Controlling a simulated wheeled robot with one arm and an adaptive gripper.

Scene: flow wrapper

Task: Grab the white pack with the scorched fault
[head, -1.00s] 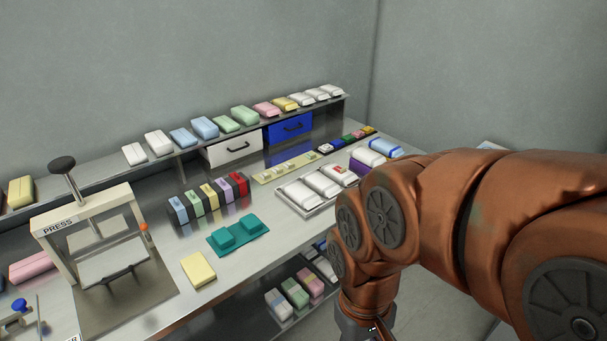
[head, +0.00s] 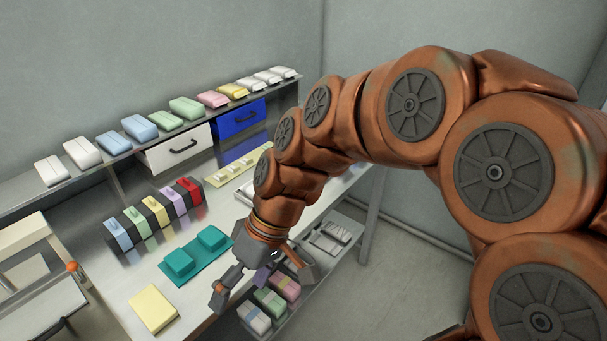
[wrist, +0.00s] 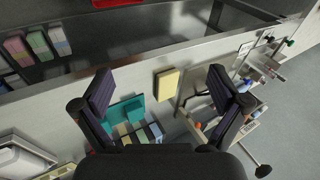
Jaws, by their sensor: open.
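White packs stand on the upper shelf in the head view: two at the left end (head: 82,153) and three at the right end (head: 267,77). No scorch mark can be made out on them. The tray of white packs on the bench is mostly hidden behind my arm; a white piece of it (head: 243,200) shows. White shapes, perhaps that tray with packs (wrist: 22,160), show at the lower left of the wrist view. My gripper (head: 264,283) is open and empty near the bench's front edge, above the lower shelf. Its spread fingers (wrist: 160,92) also show in the wrist view.
A teal fixture (head: 197,254), a yellow pack (head: 153,308) and a rack of coloured packs (head: 155,222) stand on the bench. White (head: 180,147) and blue (head: 242,117) drawers sit below the upper shelf. The press (head: 30,262) is at left. Coloured packs (head: 270,301) lie on the lower shelf.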

